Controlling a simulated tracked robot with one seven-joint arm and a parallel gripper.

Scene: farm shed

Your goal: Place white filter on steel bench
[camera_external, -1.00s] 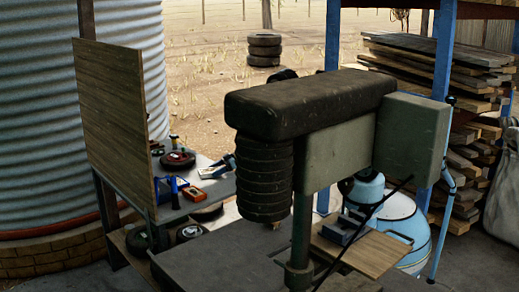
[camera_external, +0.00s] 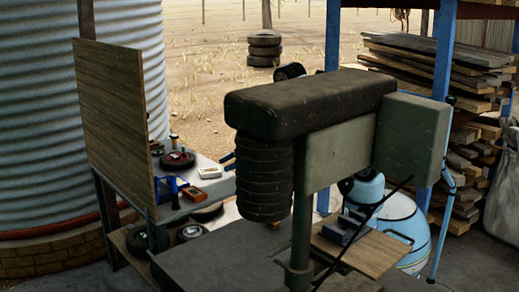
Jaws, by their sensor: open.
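A small flat white piece (camera_external: 209,172), which looks like the white filter, lies on the steel bench (camera_external: 224,187) near its right side. It is small in this view, so I cannot be sure what it is. My gripper (camera_external: 229,159) is just right of the white piece and apart from it. Only a bluish bit of my gripper shows at the left edge of the black ribbed column; the rest is hidden behind that column. It is open, and no object shows in it.
The bench also holds a dark red round disc (camera_external: 177,159), a blue tool (camera_external: 172,190) and an orange meter (camera_external: 194,195). A wooden board (camera_external: 110,120) stands at its left. A large machine with a black ribbed column (camera_external: 264,180) blocks the view in front.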

